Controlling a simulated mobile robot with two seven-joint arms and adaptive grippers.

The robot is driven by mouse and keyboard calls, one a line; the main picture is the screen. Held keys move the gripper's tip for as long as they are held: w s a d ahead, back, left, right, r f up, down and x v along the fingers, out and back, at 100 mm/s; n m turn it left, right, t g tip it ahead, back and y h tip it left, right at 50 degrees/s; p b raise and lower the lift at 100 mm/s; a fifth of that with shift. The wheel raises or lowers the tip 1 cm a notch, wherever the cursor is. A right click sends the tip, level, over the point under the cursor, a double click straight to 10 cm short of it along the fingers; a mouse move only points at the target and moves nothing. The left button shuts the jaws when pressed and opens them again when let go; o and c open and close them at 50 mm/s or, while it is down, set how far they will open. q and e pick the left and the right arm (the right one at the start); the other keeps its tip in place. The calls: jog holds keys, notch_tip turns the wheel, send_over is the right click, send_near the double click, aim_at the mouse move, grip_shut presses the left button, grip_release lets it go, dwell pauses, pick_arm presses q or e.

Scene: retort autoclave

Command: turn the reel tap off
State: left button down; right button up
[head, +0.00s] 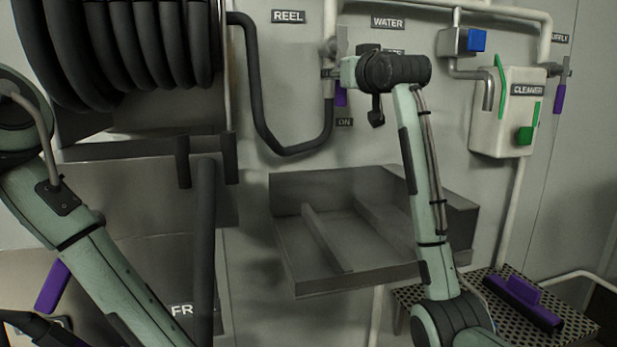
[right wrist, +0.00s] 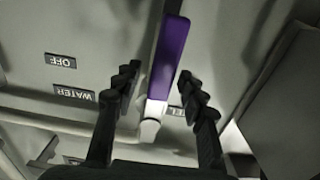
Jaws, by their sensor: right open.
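The reel tap's purple lever (head: 341,95) hangs down below the REEL sign (head: 288,16), towards the ON label (head: 345,122); my right wrist partly hides the tap. In the right wrist view the lever (right wrist: 169,55) stands between the fingers of my right gripper (right wrist: 158,75). The fingers are apart on both sides of it, with gaps showing. The OFF label (right wrist: 60,60) appears upside down there. My left arm shows at the left of the head view, but its gripper is not in view.
A hose reel (head: 140,50) and its hanging hose (head: 262,110) are left of the tap. A grey tray (head: 345,285) is below. The CLEANER box (head: 500,130) and a purple-handled supply tap (head: 559,98) are to the right. A purple-backed brush (head: 523,300) lies on a perforated stand.

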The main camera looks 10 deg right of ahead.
jog(key=shift+c, duration=0.3)
grip_shut()
dwell(0.3)
jog(key=d+r+n, duration=0.5)
jog(key=n, duration=1.3)
jog(key=shift+d+r, duration=0.3)
jog(key=shift+r, duration=0.05)
dwell(0.4)
